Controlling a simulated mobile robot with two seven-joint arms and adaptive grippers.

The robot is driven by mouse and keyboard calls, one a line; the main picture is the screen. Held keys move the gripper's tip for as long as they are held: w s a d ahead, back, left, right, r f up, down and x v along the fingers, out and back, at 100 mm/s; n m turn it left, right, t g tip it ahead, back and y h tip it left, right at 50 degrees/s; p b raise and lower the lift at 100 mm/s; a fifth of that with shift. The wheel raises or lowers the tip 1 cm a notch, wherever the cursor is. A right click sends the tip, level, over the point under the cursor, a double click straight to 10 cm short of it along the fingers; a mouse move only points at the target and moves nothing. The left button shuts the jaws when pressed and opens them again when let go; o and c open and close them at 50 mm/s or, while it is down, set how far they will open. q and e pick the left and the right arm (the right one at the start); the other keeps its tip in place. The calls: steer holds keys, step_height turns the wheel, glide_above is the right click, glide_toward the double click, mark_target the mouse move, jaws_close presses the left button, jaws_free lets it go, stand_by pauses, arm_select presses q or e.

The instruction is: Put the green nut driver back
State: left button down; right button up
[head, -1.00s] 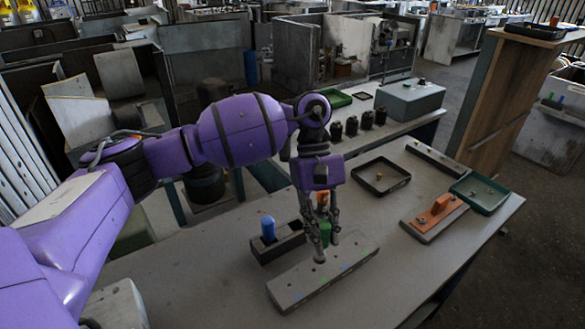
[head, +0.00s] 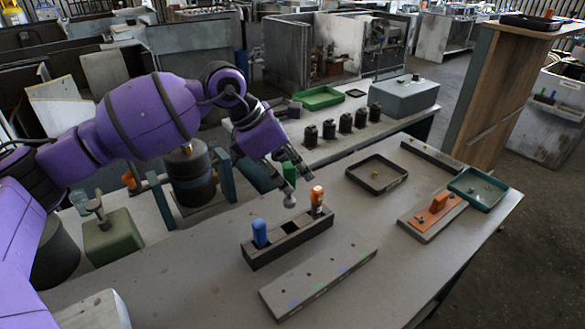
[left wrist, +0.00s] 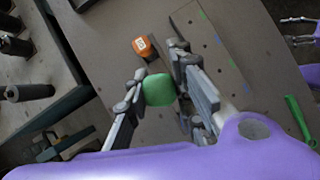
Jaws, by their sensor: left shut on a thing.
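My left gripper (head: 282,177) is shut on the green nut driver (head: 289,174), which hangs roughly upright behind the dark holder (head: 287,243). The green handle (left wrist: 159,90) sits between the fingers (left wrist: 160,88) in the left wrist view. A blue driver (head: 260,232) stands in the holder's left end and an orange driver (head: 317,198) in its right end; the space between is empty. The orange handle (left wrist: 142,46) also shows in the left wrist view. A purple part with grey fingers, likely my right gripper (left wrist: 298,30), is cut off at that view's right edge; its opening is unclear.
A grey block with holes and coloured marks (head: 318,283) lies in front of the holder. A black tray (head: 377,187), an orange fixture (head: 434,214) and a green tray (head: 478,203) are to the right. Several black cylinders (head: 345,122) stand on the bench behind.

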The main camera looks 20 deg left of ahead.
mark_target(292, 199)
arm_select(q)
step_height(292, 199, down, 6)
steer(key=shift+f+b, duration=0.1)
steer(key=shift+b, duration=0.85)
steer(key=shift+f, duration=0.4)
arm_select(e)
steer(key=shift+s+d+f, duration=0.3)
steer(key=shift+f, duration=0.3)
steer(key=shift+s+d+f, duration=0.25)
steer(key=shift+f, duration=0.3)
arm_select(q)
steer(key=shift+f, duration=0.25)
arm_select(e)
steer(key=shift+a, duration=0.1)
arm_select(q)
steer(key=shift+f+b, duration=0.4)
steer(key=shift+f, duration=0.5)
arm_select(e)
steer(key=shift+f, duration=0.3)
